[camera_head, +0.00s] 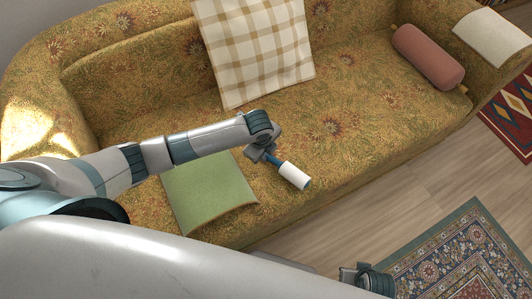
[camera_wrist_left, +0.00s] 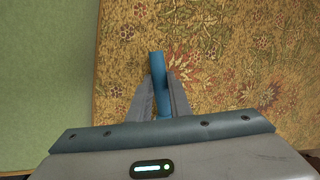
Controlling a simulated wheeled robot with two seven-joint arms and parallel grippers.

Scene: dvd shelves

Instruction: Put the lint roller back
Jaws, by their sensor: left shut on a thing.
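The lint roller (camera_head: 293,176) has a white cylindrical head and a blue handle. My left gripper (camera_head: 266,156) is shut on the blue handle, over the front of the sofa seat, with the white head pointing to the lower right. In the left wrist view the blue handle (camera_wrist_left: 158,66) sits between the two grey fingers (camera_wrist_left: 160,92); the white head does not show there. I cannot tell whether the roller touches the seat. My right gripper (camera_head: 366,277) shows at the bottom, low over the floor, and its fingers are not clear.
A floral sofa (camera_head: 345,125) fills the back. A green cushion (camera_head: 208,192) lies left of the roller. A red bolster (camera_head: 428,57) and a cream cloth (camera_head: 494,37) are at the right. A patterned rug (camera_head: 450,255) lies on the wooden floor.

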